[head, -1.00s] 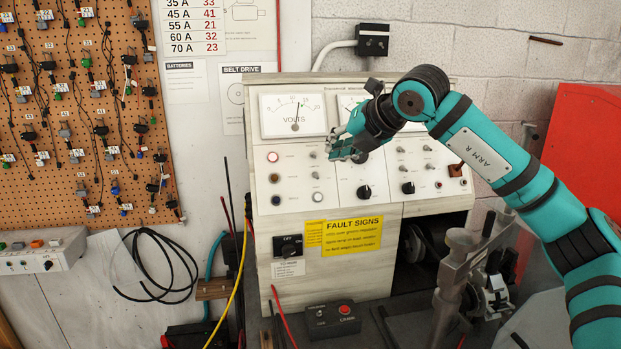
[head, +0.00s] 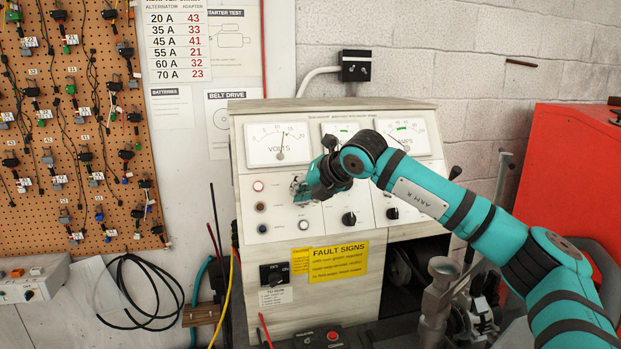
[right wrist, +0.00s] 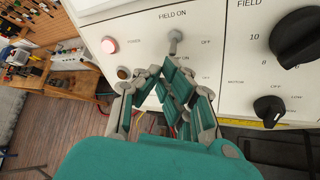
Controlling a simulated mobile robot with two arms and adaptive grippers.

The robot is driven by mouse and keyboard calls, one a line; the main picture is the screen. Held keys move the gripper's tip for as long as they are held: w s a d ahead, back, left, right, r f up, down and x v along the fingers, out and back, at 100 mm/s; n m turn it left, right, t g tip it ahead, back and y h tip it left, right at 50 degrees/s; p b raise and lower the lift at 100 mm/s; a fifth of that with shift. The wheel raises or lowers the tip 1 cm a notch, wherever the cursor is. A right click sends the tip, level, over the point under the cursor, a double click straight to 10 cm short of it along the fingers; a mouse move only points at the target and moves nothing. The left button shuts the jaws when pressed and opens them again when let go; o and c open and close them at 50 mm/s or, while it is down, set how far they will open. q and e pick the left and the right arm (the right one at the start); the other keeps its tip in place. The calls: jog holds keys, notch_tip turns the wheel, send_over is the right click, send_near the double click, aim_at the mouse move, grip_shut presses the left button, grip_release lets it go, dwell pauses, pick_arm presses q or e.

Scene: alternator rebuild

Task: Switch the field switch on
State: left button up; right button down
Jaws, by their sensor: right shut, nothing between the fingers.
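The field switch (right wrist: 174,42) is a small metal toggle under the FIELD ON label on the pale control panel (right wrist: 150,18), with OFF printed to its right. Whether its lever is up or down is hard to tell. My right gripper (right wrist: 168,77) is shut and empty, its fingertips just below the toggle in the right wrist view; contact cannot be told. In the head view my right gripper (head: 300,189) is at the panel below the volts meter (head: 279,145) and covers the field switch. My left gripper is not in view.
A lit lamp (right wrist: 109,45) and a brown button (right wrist: 123,73) are left of the toggle. Black knobs (right wrist: 269,108) lie to its right. A red cabinet (head: 568,165) stands right of the panel.

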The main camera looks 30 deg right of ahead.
jog(key=shift+x, duration=0.85)
jog(key=shift+p, duration=0.3)
jog(key=shift+r+g+p, duration=0.25)
jog(key=shift+g+p, duration=0.05)
jog(key=shift+p, duration=0.25)
jog(key=shift+r+m+g+p, duration=0.3)
jog(key=shift+r+g+p, duration=0.4)
jog(key=shift+g+p, duration=0.75)
jog(key=shift+r+t, duration=0.2)
jog(key=shift+t, duration=0.15)
jog(key=shift+w+d, duration=0.1)
jog(key=shift+r+p, duration=0.1)
jog(key=shift+p, duration=0.2)
